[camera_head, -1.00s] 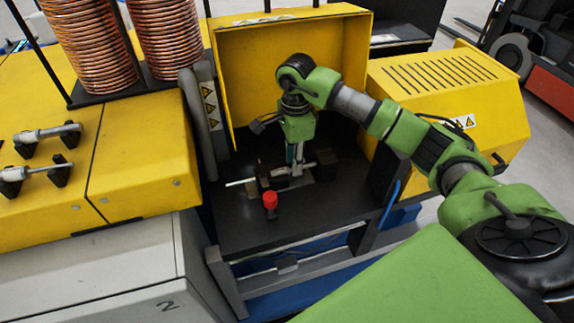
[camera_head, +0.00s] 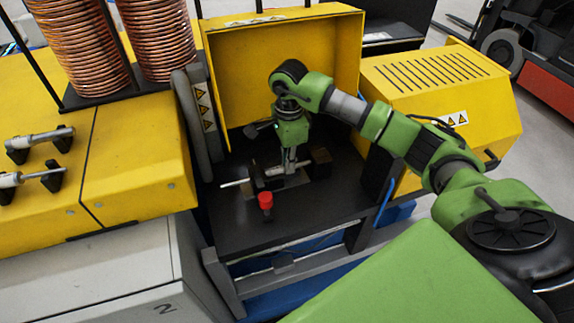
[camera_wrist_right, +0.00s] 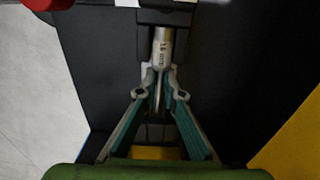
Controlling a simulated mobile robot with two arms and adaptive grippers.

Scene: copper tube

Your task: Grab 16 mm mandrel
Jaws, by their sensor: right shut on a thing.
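Two more silver mandrels, an upper (camera_head: 40,138) and a lower (camera_head: 32,177), rest on black holders on the yellow cabinet at left. My left gripper is not in view.
A red knob (camera_head: 265,200) stands just in front of the fixture. The yellow hood (camera_head: 285,65) rises behind my gripper, and a grey panel with warning signs (camera_head: 194,105) stands to its left. The black machine bed (camera_head: 310,208) is mostly clear in front.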

